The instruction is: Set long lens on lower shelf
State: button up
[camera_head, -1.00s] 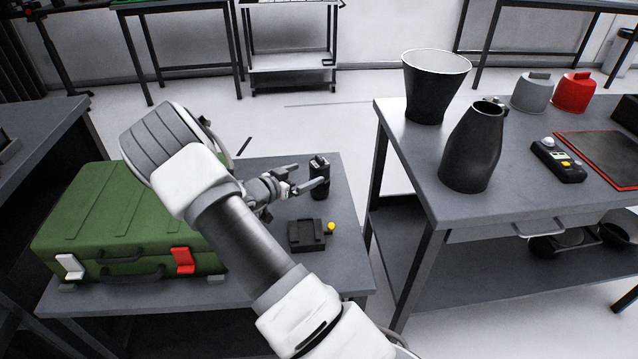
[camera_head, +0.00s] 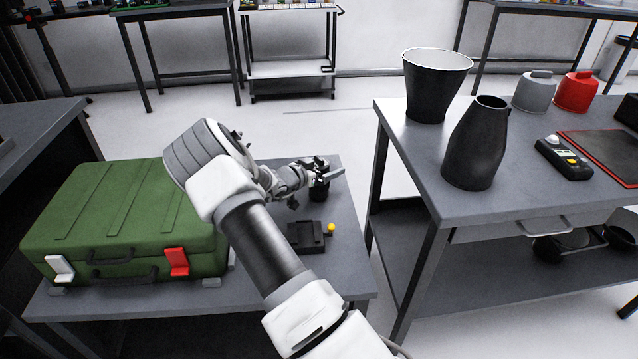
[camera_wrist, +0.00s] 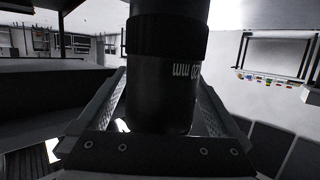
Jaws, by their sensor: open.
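The long lens (camera_head: 319,188) is a black cylinder standing upright at the far right of the small grey table. In the wrist view the lens (camera_wrist: 165,75) fills the middle, with a ribbed band and white "mm" lettering. My gripper (camera_head: 318,170) is at the lens, and its two fingers lie on either side of the barrel, open. In the wrist view the gripper (camera_wrist: 160,120) has the lens between its fingers; contact cannot be told. Lower shelves show under the right table (camera_head: 400,250) and on the back cart (camera_head: 290,70).
A green case (camera_head: 125,215) stands left on the small table. A black block (camera_head: 306,236) with a yellow knob lies in front of the lens. The right table (camera_head: 420,190) carries a black vase (camera_head: 476,145), a black bucket (camera_head: 436,88) and a handheld device (camera_head: 563,158).

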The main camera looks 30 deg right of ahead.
jog(key=shift+c, duration=0.2)
grip_shut()
jog(key=shift+r, duration=0.1)
jog(key=shift+r, duration=0.1)
